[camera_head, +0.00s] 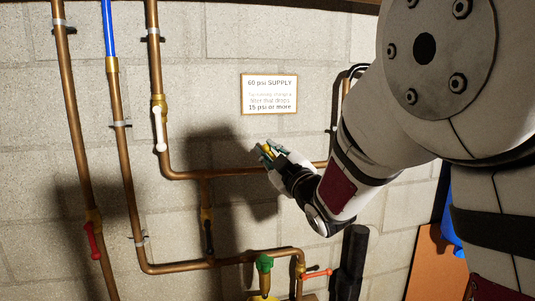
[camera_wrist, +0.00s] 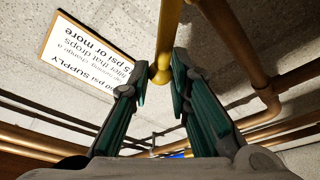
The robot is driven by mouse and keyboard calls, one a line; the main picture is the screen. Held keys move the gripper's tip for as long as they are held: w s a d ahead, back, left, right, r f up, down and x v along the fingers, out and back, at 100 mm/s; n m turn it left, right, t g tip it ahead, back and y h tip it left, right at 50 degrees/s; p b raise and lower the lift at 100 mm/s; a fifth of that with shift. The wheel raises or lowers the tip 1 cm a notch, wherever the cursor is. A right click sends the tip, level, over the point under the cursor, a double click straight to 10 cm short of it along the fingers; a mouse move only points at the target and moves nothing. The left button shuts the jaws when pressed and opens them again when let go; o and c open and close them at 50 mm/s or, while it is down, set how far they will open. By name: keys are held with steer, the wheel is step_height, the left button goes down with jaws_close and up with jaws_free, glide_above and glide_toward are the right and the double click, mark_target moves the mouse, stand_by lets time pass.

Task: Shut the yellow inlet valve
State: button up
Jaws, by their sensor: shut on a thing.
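The yellow inlet valve's handle (camera_wrist: 168,40) shows in the wrist view as a yellow bar coming down from the top edge to a rounded end. That end lies between the teal pads of my gripper (camera_wrist: 158,80), which is shut on it. In the head view my gripper (camera_head: 268,152) is in front of the wall, by the horizontal copper pipe. A small bit of yellow shows between its fingers there. The valve's body is hidden behind my gripper and arm in the head view, so I cannot tell how far the handle is turned.
Copper pipes (camera_head: 240,174) run along the block wall. Other valves have a white handle (camera_head: 159,130), red handles (camera_head: 95,240) (camera_head: 318,273), a black handle (camera_head: 209,237) and a green knob (camera_head: 264,263). A sign (camera_head: 269,94) hangs above my gripper. A black cylinder (camera_head: 353,255) stands below my arm.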

steer(key=shift+o, duration=0.6)
steer(key=shift+w+d+r, duration=0.15)
steer(key=shift+d+r, duration=0.2)
steer(key=shift+d, duration=0.2)
steer(key=shift+w+d+r, duration=0.1)
steer(key=shift+d+r, duration=0.2)
steer(key=shift+d, duration=0.25)
steer(key=shift+o, duration=0.8)
steer(key=shift+w+d+r+b, duration=0.1)
steer(key=shift+w+d+b, duration=0.1)
steer(key=shift+d, duration=0.45)
steer(key=shift+w+d+b, duration=0.1)
steer(key=shift+d+b, duration=0.05)
steer(key=shift+d, duration=0.5)
steer(key=o, duration=0.9)
steer(key=shift+d, duration=0.1)
